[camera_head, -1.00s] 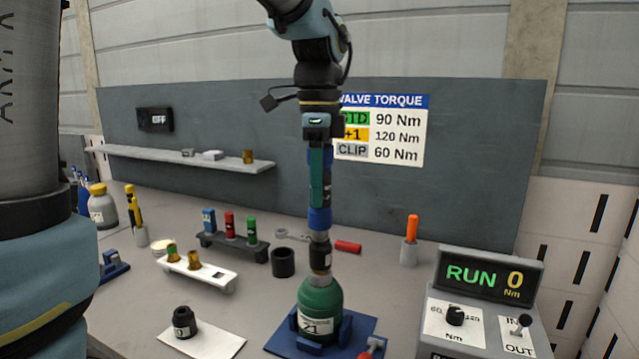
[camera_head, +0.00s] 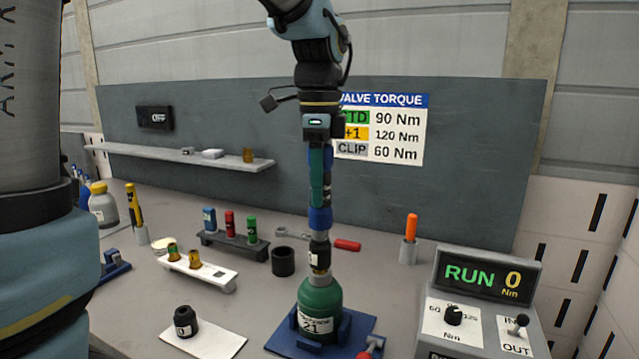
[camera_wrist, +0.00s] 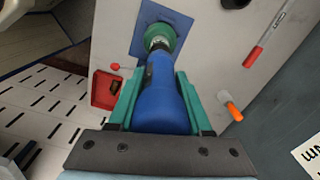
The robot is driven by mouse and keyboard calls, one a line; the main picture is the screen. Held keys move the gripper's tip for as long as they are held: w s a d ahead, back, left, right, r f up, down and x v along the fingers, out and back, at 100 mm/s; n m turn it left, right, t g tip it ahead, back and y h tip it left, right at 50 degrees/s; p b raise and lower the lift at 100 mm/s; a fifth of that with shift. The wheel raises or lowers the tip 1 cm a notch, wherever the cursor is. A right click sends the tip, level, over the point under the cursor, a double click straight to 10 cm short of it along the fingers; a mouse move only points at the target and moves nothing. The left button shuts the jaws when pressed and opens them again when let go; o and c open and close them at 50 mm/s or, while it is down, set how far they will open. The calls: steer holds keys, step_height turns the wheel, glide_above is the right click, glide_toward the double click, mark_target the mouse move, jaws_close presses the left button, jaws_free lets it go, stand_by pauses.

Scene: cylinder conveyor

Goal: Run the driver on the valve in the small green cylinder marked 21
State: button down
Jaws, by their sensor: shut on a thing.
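The small green cylinder (camera_head: 320,300) has a white label marked 21 and stands upright in a blue clamp base (camera_head: 285,338) on the bench. My gripper (camera_head: 320,165) is directly above it, shut on the blue driver (camera_head: 320,218). The driver hangs upright, and its dark socket (camera_head: 319,256) sits over the top of the cylinder, hiding the valve. In the wrist view the blue driver body (camera_wrist: 165,95) lies between the teal fingers, in line with the green cylinder (camera_wrist: 158,34). The controller display (camera_head: 486,278) reads RUN and 0 Nm.
A rack with blue, red and green sockets (camera_head: 232,243) and a white holder (camera_head: 205,273) stand left. A chart (camera_head: 383,130) lists torques. An orange-handled tool (camera_head: 411,228) stands at right.

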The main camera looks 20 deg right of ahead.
steer(key=shift+r+p, duration=0.1)
steer(key=shift+p, duration=0.2)
steer(key=shift+r+p, duration=2.35)
steer(key=shift+r, duration=0.7)
